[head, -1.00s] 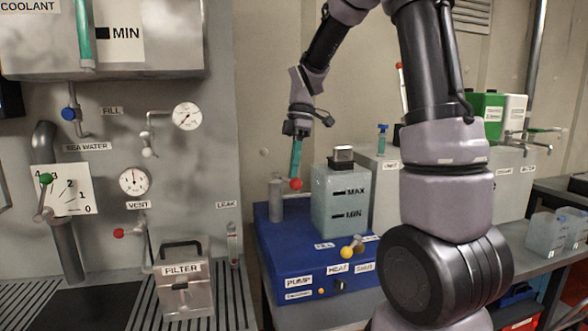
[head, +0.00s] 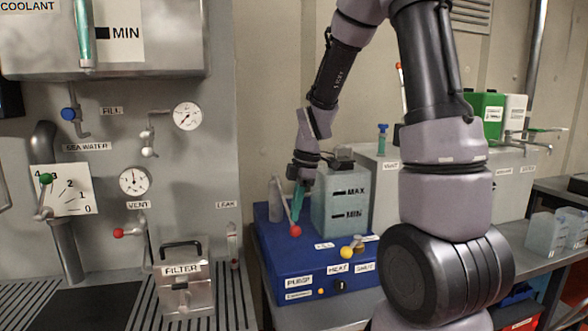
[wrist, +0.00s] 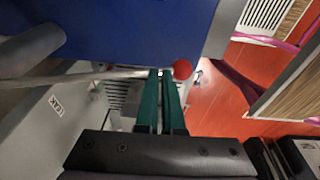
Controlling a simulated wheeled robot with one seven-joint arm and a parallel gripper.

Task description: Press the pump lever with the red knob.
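The pump lever's red knob (head: 295,231) is low, over the top of the blue pump unit (head: 312,274). Its thin rod (head: 285,203) slopes down to it from the grey cylinder (head: 274,199). My gripper (head: 297,204), with teal fingers, points down just above the knob, beside the rod. In the wrist view the knob (wrist: 182,69) shows just right of the fingertips (wrist: 160,73), and the rod (wrist: 95,76) runs to them from the left. The fingers are close together with nothing clearly held. Whether the tips touch the rod is hard to tell.
A translucent MAX/MIN tank (head: 338,200) stands close right of my gripper. A yellow knob (head: 347,252) sits at the unit's front. Left on the panel are another red knob (head: 118,233) by VENT and a filter box (head: 184,283). The air above the unit's left front is clear.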

